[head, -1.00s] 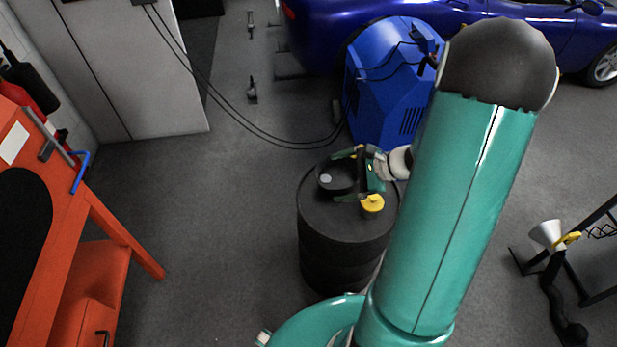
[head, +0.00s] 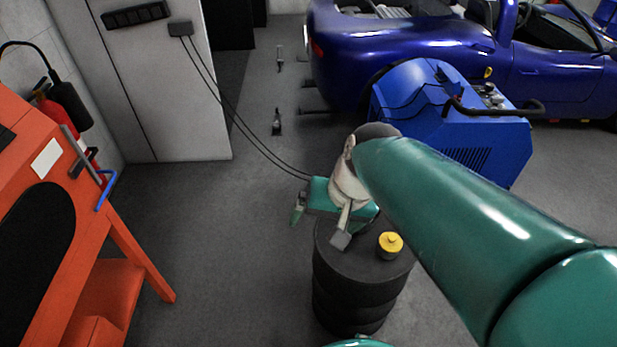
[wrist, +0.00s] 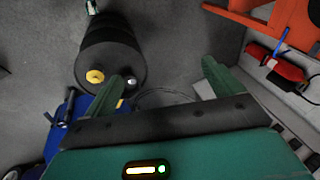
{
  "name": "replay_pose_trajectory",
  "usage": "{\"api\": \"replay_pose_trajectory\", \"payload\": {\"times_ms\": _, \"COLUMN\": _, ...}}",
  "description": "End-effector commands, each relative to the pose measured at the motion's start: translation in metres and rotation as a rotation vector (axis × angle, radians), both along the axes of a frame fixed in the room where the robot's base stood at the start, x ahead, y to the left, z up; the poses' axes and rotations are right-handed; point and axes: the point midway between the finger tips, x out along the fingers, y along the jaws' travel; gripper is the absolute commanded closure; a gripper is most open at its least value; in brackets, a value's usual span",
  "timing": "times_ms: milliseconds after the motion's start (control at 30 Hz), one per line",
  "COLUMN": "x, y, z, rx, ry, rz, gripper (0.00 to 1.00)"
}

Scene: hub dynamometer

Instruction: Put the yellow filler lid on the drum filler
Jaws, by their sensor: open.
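The yellow filler lid (head: 391,243) is at the right side of the black drum's top (head: 365,268). It sits over something short and darker, and I cannot tell how firmly it is seated. The lid also shows on the drum in the wrist view (wrist: 95,76). My gripper (head: 318,228) is open and empty, raised over the left part of the drum and apart from the lid. My gripper hides part of the drum top in the head view.
A small pale round spot (wrist: 131,82) shows on the drum top. A blue machine (head: 440,120) stands behind the drum, with a blue car (head: 400,40) beyond. An orange bench (head: 110,230) is at the left. Cables (head: 250,140) hang from the pale cabinet. Floor between bench and drum is clear.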

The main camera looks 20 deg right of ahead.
Motion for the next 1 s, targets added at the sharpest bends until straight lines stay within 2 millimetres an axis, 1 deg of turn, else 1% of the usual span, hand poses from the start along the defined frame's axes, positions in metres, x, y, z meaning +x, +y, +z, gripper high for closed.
{"api": "replay_pose_trajectory", "payload": {"times_ms": 33, "x": -0.006, "y": 0.004, "z": 0.009, "rx": -0.047, "ry": -0.040, "rz": 0.047, "gripper": 0.08}}
{"api": "replay_pose_trajectory", "payload": {"times_ms": 100, "x": -0.013, "y": 0.006, "z": 0.019, "rx": -0.116, "ry": -0.091, "rz": 0.107, "gripper": 0.08}}
{"api": "replay_pose_trajectory", "payload": {"times_ms": 200, "x": -0.023, "y": 0.008, "z": 0.032, "rx": -0.204, "ry": -0.157, "rz": 0.182, "gripper": 0.08}}
{"api": "replay_pose_trajectory", "payload": {"times_ms": 333, "x": -0.030, "y": 0.009, "z": 0.044, "rx": -0.283, "ry": -0.223, "rz": 0.245, "gripper": 0.08}}
{"api": "replay_pose_trajectory", "payload": {"times_ms": 467, "x": -0.033, "y": 0.009, "z": 0.049, "rx": -0.315, "ry": -0.247, "rz": 0.268, "gripper": 0.08}}
{"api": "replay_pose_trajectory", "payload": {"times_ms": 1000, "x": -0.033, "y": 0.009, "z": 0.049, "rx": -0.316, "ry": -0.247, "rz": 0.268, "gripper": 0.08}}
